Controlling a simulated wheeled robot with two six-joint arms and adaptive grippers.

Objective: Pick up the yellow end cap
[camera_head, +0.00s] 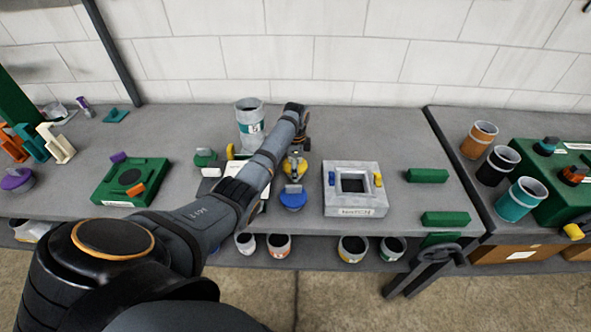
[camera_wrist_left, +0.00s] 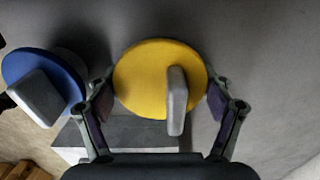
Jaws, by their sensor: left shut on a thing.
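The yellow end cap (camera_head: 301,166) is on the middle of the bench, a round disc with a grey upright tab. It fills the middle of the left wrist view (camera_wrist_left: 146,80). My left gripper (camera_wrist_left: 160,92) is shut on it, one finger at each side of the disc. In the head view the left gripper (camera_head: 297,150) is partly hidden behind my own arm. I cannot tell whether the cap touches the bench or hangs just above it. My right gripper is not in view.
A blue cap (camera_head: 293,200) sits close in front, also in the wrist view (camera_wrist_left: 38,82). A grey square fixture (camera_head: 352,207) stands to the right, a can (camera_head: 247,117) behind left. Green blocks (camera_head: 427,175) lie farther right. A green fixture (camera_head: 108,193) stands left.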

